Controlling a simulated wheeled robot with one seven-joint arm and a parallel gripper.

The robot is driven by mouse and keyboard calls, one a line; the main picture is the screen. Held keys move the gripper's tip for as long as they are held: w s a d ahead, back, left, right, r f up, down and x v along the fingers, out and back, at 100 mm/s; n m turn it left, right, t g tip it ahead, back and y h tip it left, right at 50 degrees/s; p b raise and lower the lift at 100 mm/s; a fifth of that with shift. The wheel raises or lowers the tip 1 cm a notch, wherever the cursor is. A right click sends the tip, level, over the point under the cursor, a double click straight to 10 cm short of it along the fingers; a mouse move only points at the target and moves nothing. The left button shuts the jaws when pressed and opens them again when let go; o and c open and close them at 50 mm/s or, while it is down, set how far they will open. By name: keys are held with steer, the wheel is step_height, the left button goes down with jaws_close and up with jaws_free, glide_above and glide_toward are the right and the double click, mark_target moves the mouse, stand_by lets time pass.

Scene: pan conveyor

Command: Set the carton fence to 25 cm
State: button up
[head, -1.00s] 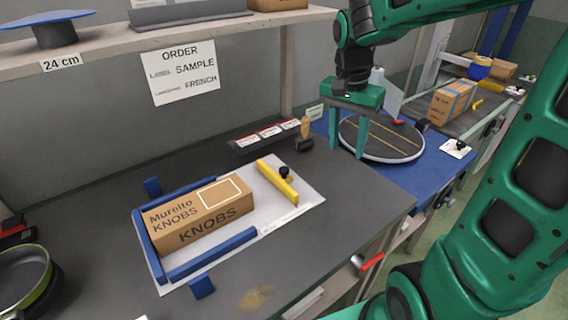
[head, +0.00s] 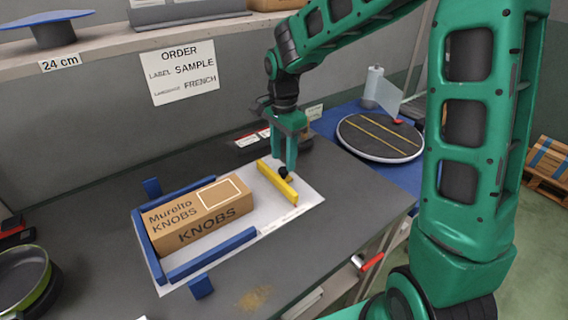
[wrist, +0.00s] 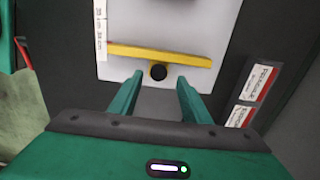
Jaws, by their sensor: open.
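The carton fence is a yellow bar (head: 277,182) with a black knob (head: 283,172), lying across the right part of a white board (head: 305,190). The bar also shows in the wrist view (wrist: 190,58), with the knob (wrist: 158,72) in front of it and a printed scale (wrist: 101,25) along the board's left edge. A brown Muretto KNOBS carton (head: 190,215) lies on the board, left of the bar with a gap. My gripper (head: 284,168) is open, its fingers pointing down by the knob. In the wrist view the knob lies centred just beyond the fingertips (wrist: 158,85).
Blue rails (head: 212,252) edge the board. Red-and-white label cards (wrist: 262,75) lie on the dark bench near the wall. A round turntable (head: 380,138) stands on blue at the right. A pan (head: 22,275) sits at the left.

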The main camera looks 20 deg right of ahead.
mark_target(283, 168)
steer(key=shift+f, duration=1.6)
